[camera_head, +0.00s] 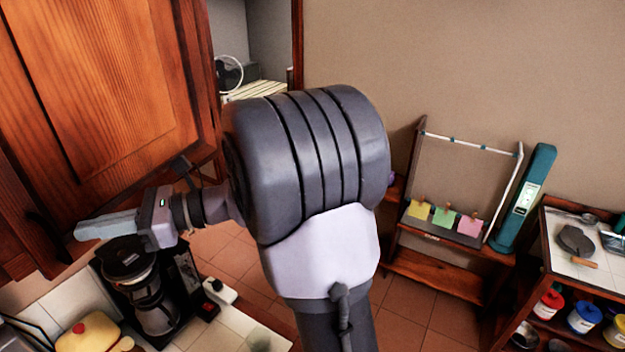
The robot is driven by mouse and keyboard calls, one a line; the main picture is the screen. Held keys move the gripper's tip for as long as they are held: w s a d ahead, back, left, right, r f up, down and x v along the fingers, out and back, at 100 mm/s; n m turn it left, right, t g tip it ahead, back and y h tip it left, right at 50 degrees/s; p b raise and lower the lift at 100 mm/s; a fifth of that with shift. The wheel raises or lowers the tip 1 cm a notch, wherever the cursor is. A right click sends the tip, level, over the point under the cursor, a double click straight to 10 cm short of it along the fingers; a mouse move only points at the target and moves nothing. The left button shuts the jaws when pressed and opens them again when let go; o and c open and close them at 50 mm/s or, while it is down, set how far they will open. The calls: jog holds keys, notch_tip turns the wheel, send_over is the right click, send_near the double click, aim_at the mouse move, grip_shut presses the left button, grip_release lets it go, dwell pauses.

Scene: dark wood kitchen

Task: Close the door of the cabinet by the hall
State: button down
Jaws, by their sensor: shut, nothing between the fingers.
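A wooden cabinet door (105,75) with a raised panel fills the upper left of the head view. It seems to stand at an angle to the darker cabinet woodwork (22,235) at the left edge; how far open it is I cannot tell. My gripper (82,232) is shut and empty, with its grey fingers pointing left. It shows just below the door's lower edge, in front of the cabinet woodwork. I cannot tell whether it touches the door. My arm's large grey joint hides the middle of the view.
A coffee maker (145,290) stands on the tiled counter (235,338) below my gripper, beside a yellow lidded dish (95,335). A doorway (230,35) opens behind the door. A wooden stand (440,275) and a shelf unit (545,230) are at the right, with tiled floor between.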

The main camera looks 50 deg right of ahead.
jog(key=w, duration=0.2)
jog(key=w+a, duration=0.1)
jog(key=w, duration=0.1)
jog(key=w+a+p, duration=0.1)
jog(key=w, duration=0.1)
jog(key=shift+w+a, duration=0.2)
jog(key=shift+w, duration=0.2)
jog(key=shift+r, duration=0.15)
jog(key=shift+r, duration=0.15)
jog(key=shift+d, duration=0.1)
